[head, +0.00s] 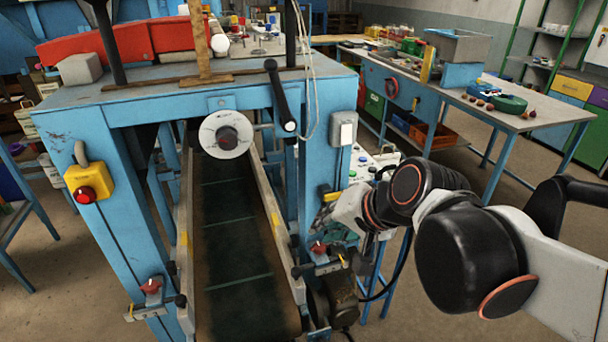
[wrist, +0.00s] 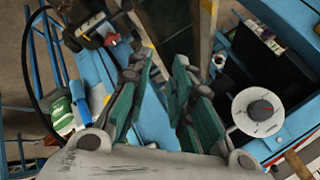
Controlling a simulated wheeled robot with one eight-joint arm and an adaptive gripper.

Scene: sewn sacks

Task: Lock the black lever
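A black lever (head: 281,97) with a thick bar and a pale-tipped lower end hangs at a slant on the front right of the blue machine (head: 170,98) in the head view. I cannot make it out for certain in the wrist view. My gripper (wrist: 158,72) shows two green-padded fingers spread apart with nothing between them. In the head view my gripper (head: 328,222) is beside the machine's right leg, below the lever and apart from it. My wrist partly hides its fingers there.
A white dial (head: 226,134) is on the machine's front, above the dark conveyor belt (head: 225,240). Red-knobbed clamps (head: 151,287) flank the belt. A yellow box with a red button (head: 84,188) is on the left leg. A workbench (head: 520,110) stands behind at right.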

